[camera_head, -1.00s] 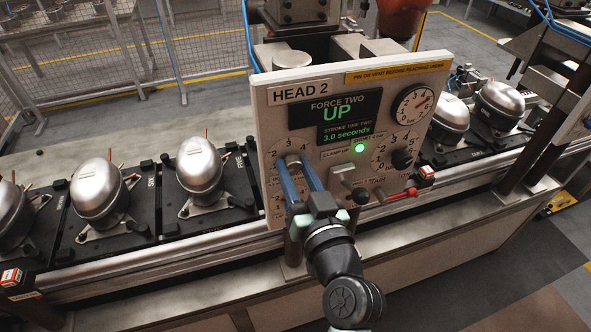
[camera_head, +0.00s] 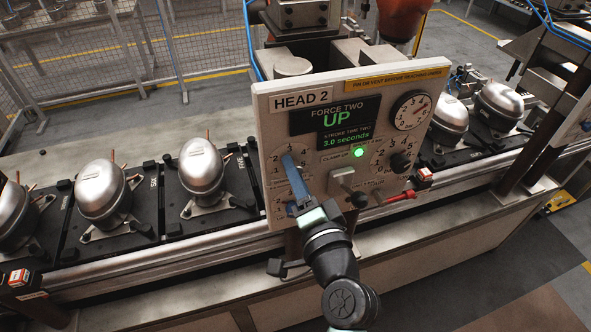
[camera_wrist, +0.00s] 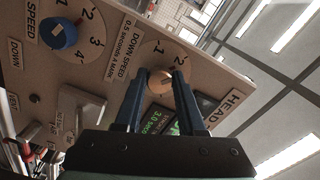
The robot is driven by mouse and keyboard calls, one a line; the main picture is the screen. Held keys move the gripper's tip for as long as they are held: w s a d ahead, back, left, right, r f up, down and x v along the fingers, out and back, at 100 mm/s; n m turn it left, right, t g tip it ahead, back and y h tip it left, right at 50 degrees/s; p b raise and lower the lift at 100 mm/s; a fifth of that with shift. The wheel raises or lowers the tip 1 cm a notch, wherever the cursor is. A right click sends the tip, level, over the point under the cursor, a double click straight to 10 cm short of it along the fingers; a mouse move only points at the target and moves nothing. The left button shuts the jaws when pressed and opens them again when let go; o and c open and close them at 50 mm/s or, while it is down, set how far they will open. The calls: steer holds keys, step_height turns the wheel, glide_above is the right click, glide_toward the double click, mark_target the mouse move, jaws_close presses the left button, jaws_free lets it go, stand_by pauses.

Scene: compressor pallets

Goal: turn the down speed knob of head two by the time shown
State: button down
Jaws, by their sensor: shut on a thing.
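The head two panel (camera_head: 268,120) faces me, with a "HEAD 2" plate and a display (camera_head: 336,118) reading "UP" and "3.0 seconds". Its left dial carries the down speed knob, mostly hidden by my fingers in the head view. I cannot read the knob's pointer clearly.
A second, dark knob (camera_head: 401,161) is at the panel's right, below a gauge (camera_head: 412,110). A black-ended lever (camera_head: 358,198) and a red handle (camera_head: 398,196) stick out below. Silver compressors (camera_head: 201,166) stand on dark pallets on both sides.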

steer(key=shift+r+m+p, duration=0.1)
steer(key=shift+m+p, duration=2.1)
steer(key=shift+m, duration=2.9)
steer(key=c, duration=0.5)
jaws_free()
steer(key=shift+s, duration=0.1)
steer(key=b+v, duration=0.4)
steer(key=v, duration=0.9)
steer(key=shift+b, duration=0.3)
